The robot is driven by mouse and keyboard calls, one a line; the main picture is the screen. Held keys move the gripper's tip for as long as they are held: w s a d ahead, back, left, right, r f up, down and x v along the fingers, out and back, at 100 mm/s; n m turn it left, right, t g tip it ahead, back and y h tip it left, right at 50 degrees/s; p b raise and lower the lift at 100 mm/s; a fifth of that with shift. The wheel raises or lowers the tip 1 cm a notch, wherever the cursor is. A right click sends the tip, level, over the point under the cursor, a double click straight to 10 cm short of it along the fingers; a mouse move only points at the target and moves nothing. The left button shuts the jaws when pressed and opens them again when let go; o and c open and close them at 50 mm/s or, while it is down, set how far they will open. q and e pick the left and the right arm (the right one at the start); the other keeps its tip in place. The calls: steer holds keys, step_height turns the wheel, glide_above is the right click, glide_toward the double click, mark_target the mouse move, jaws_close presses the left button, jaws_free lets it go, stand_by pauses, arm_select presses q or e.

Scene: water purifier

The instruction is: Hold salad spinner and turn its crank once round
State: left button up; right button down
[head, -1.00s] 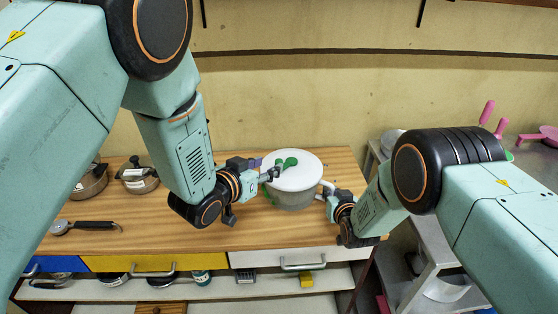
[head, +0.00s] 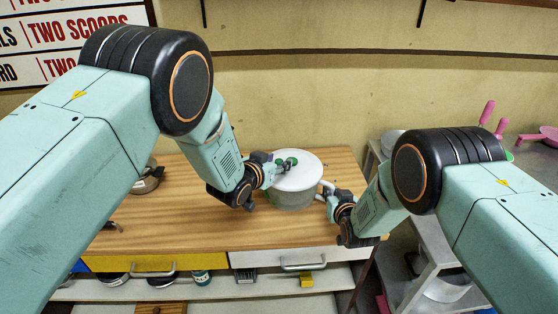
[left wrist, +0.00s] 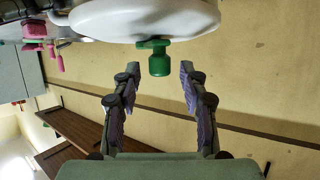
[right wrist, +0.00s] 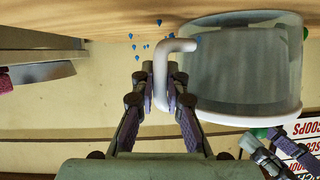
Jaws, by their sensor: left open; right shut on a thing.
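The salad spinner stands on the wooden table, with a white lid (head: 304,172) and a grey translucent bowl (head: 293,200). Its green crank (head: 291,161) is on top of the lid, partly hidden by my left gripper (head: 273,169). In the left wrist view, the green crank knob (left wrist: 159,63) sits between and just beyond the spread fingertips of the left gripper (left wrist: 159,80), with a gap on both sides. My right gripper (head: 331,192) is shut on the spinner's white side handle (right wrist: 161,62), on the right of the bowl.
A pot (head: 149,178) is partly hidden behind my left arm. Drawers with a yellow front (head: 128,263) and a white front (head: 262,259) lie below the tabletop. A metal shelf (head: 437,262) with pink utensils above stands at the right.

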arm_select(q)
steer(key=shift+x, duration=0.9)
jaws_close()
